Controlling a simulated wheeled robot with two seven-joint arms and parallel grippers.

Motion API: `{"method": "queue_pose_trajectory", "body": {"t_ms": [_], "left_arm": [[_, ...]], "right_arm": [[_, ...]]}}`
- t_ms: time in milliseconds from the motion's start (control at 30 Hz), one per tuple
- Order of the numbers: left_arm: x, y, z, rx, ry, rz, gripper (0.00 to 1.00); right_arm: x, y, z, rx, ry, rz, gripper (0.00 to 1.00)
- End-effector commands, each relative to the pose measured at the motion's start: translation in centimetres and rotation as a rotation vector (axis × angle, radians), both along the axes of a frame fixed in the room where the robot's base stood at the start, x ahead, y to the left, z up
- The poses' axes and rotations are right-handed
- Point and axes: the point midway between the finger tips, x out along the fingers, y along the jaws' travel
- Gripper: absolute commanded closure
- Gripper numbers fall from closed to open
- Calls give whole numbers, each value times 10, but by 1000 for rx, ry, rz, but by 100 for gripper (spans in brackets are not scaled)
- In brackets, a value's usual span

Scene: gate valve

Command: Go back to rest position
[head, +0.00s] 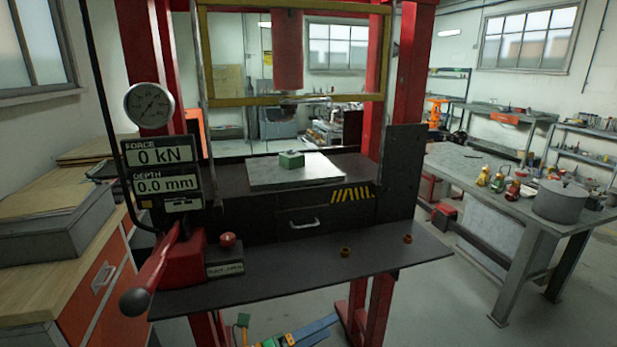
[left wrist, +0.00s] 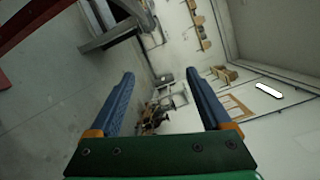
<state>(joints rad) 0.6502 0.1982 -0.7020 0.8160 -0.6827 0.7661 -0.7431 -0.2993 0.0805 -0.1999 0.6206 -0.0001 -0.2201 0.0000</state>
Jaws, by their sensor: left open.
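My left gripper (head: 290,334) shows at the bottom edge of the head view, low in front of the press and below its front shelf (head: 310,277). In the left wrist view its two blue fingers (left wrist: 160,75) stand wide apart with nothing between them. The rest of that arm is out of the head view. My right gripper is in neither view. A small green block (head: 291,160) sits on the grey metal plate (head: 297,173) on the press bed, under the red ram (head: 288,50) and apart from it.
A red lever with a black knob (head: 134,302) juts from the press's left front. A workbench (head: 465,164) with a grey pot (head: 560,201) stands right; a wood-topped cabinet (head: 60,245) stands left. Floor between press and workbench is partly clear.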

Motion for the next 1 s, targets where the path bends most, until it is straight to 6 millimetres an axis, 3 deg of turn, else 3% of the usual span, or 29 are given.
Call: {"method": "queue_pose_trajectory", "body": {"t_ms": [33,67,100,167,200,267,300,367,433,500,600,700,800,1000], "left_arm": [[1,23,-47,-99,239,165,18],[0,39,-74,-157,376,267,18],[-7,59,-111,-225,546,395,18],[-28,89,-165,-313,774,576,18],[-48,107,-199,-363,911,692,18],[-85,132,-245,-432,1101,861,18],[-114,147,-274,-473,1219,976,18],[-163,166,-311,-529,1382,1145,18],[-226,185,-345,-583,1551,1343,18],[-287,198,-368,-628,1687,1526,18],[-357,209,-384,-669,1822,1739,18],[-399,213,-389,-692,1891,1870,18],[-415,215,-391,-699,1915,1922,18],[-415,215,-391,-699,1915,1923,18]], "right_arm": [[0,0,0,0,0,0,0],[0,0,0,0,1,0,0],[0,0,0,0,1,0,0],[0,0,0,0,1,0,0],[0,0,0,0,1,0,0],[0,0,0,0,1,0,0],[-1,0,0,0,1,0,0],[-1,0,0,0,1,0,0],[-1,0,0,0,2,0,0],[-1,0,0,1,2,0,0],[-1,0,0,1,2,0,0],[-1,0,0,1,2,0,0],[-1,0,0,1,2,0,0],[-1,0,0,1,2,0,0]]}}
